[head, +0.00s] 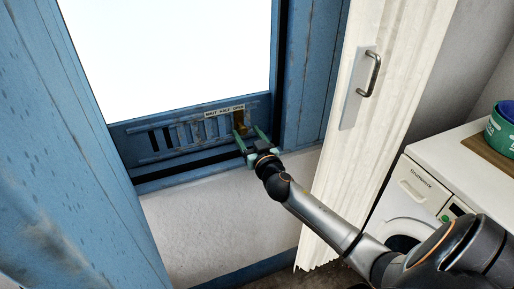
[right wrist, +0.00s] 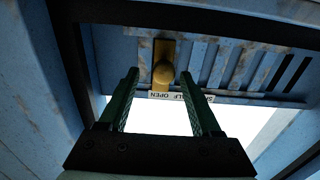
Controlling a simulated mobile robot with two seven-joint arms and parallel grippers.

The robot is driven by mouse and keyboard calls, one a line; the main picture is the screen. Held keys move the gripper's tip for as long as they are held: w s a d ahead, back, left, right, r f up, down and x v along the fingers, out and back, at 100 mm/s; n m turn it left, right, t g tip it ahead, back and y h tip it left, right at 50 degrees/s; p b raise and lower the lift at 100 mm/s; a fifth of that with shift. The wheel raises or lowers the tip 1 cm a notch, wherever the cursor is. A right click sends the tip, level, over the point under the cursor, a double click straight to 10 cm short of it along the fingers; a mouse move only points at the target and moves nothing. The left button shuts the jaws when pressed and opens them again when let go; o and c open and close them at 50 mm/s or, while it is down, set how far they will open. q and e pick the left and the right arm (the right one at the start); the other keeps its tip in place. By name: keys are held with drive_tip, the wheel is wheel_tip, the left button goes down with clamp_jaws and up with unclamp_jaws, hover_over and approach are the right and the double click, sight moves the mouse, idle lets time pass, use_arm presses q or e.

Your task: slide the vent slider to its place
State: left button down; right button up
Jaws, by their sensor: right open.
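The vent slider is a slotted blue panel (head: 188,133) below the window, with a brass knob on a brass plate (head: 239,117) at its right end. The knob (right wrist: 163,73) shows round and upside down in the right wrist view. A white label strip (head: 224,111) reads SHUT, HALF, OPEN, and the knob stands by the OPEN end. My right gripper (head: 246,130) is open, its green fingers pointing at the panel. In the right wrist view the knob appears between the fingertips (right wrist: 159,74), apart from both. I cannot tell how deep it sits between them. My left gripper is not in view.
Blue window frame posts (head: 302,95) stand beside the vent. A washing machine (head: 425,190) is at the far right, with a green and blue container (head: 503,130) on top.

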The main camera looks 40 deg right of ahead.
drive_tip(key=b+v, duration=0.1)
drive_tip(key=v, duration=1)
drive_tip(key=shift+s, duration=0.25)
drive_tip(key=s+a+f+n+g+y+p, duration=0.5)
drive_tip(key=s+a+f+g+y, duration=0.2)
drive_tip(key=s+a+f, duration=1.1)
wheel_tip(320, 180, down, 3)
drive_tip(key=shift+s+f+g+p, duration=0.1)
drive_tip(key=shift+s+g+p, duration=0.25)
drive_tip(key=shift+g, duration=0.25)
drive_tip(key=shift+a, duration=0.1)
idle(0.3)
